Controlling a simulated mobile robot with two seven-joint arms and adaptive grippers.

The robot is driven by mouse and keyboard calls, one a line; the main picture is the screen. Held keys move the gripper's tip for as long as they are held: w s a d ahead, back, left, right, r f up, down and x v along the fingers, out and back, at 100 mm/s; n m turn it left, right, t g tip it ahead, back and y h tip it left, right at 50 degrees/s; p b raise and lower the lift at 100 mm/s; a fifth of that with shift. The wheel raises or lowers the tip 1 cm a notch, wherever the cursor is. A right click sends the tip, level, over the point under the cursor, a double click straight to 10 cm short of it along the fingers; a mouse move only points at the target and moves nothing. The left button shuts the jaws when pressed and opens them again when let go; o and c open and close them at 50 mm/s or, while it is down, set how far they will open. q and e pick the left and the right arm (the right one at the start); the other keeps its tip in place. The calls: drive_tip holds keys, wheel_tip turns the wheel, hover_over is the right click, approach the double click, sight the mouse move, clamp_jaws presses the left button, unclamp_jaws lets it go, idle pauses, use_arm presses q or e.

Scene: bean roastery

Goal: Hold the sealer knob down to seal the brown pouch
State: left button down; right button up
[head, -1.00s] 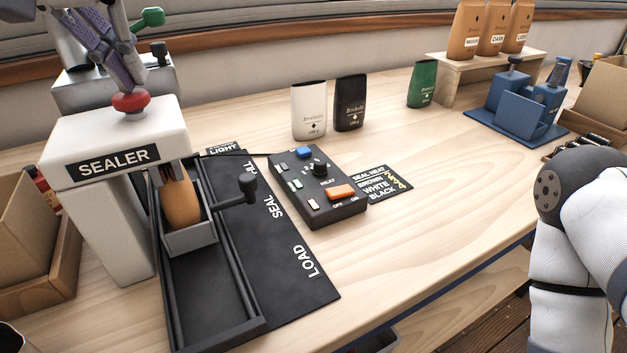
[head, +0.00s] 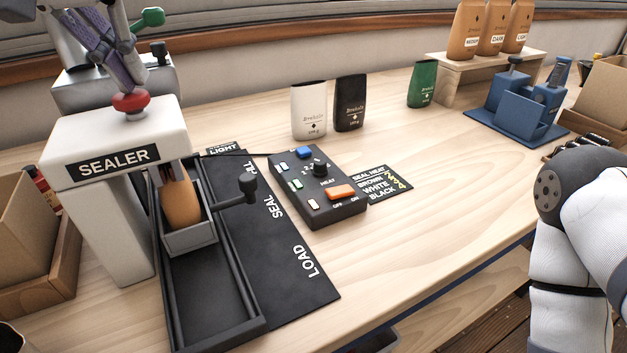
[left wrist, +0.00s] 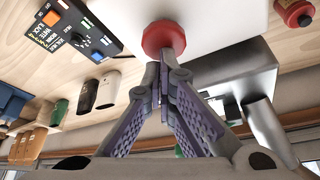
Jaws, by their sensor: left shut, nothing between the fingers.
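The white sealer (head: 125,150) stands at the left, with a red knob (head: 131,103) on top. My left gripper (head: 124,88) is shut and empty, its fingertips against the top of the knob. The left wrist view shows the closed fingertips (left wrist: 161,66) meeting the red knob (left wrist: 164,38). The brown pouch (head: 181,203) stands upright in a grey carriage (head: 190,239) under the sealer head; its top is hidden by the head. My right gripper is out of view; only part of my right arm shows at the right.
A control box (head: 317,190) with lamps, a dial and an orange switch sits right of the rail. A black-handled lever (head: 248,187) juts from the carriage. White (head: 309,112), black (head: 350,103) and green (head: 422,84) pouches stand behind. The front right bench top is clear.

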use_arm(q)
drive_tip(key=shift+r, duration=3)
